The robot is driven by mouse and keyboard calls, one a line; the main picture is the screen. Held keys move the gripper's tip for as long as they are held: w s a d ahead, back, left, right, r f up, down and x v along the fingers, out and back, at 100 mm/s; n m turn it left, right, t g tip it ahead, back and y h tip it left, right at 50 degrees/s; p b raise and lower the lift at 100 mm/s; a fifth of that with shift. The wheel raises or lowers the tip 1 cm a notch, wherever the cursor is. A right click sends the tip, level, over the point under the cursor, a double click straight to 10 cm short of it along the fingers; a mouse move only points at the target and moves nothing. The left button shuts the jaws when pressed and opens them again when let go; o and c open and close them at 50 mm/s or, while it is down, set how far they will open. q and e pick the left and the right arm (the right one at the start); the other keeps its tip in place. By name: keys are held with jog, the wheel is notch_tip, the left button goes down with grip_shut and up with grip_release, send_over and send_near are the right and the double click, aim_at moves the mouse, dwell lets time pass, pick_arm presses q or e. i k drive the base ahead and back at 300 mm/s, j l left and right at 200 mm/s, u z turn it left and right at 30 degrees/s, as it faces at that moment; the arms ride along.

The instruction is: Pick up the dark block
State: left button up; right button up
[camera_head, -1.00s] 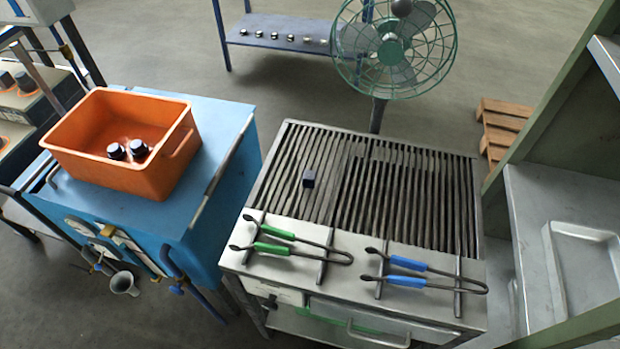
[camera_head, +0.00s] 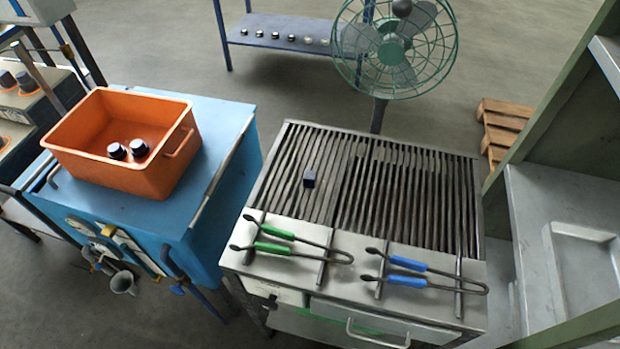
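The dark block (camera_head: 309,179) is a small dark blue-black cube. It rests on the slatted metal grate (camera_head: 400,190) of the steel bench, left of the grate's middle. Nothing touches it from above and it is in plain sight. Neither of my grippers shows in the head view.
Green-handled tongs (camera_head: 285,243) and blue-handled tongs (camera_head: 420,273) lie on rests along the bench's front. An orange bin (camera_head: 160,180) with two dark-topped pieces stands on a blue cabinet (camera_head: 225,130) at left. A green fan (camera_head: 392,55) stands behind; a green-framed metal shelf (camera_head: 545,190) is at right.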

aim_at(310, 176)
jog(key=z, duration=1.75)
jog(key=k+j, duration=0.95)
jog(key=k, duration=0.05)
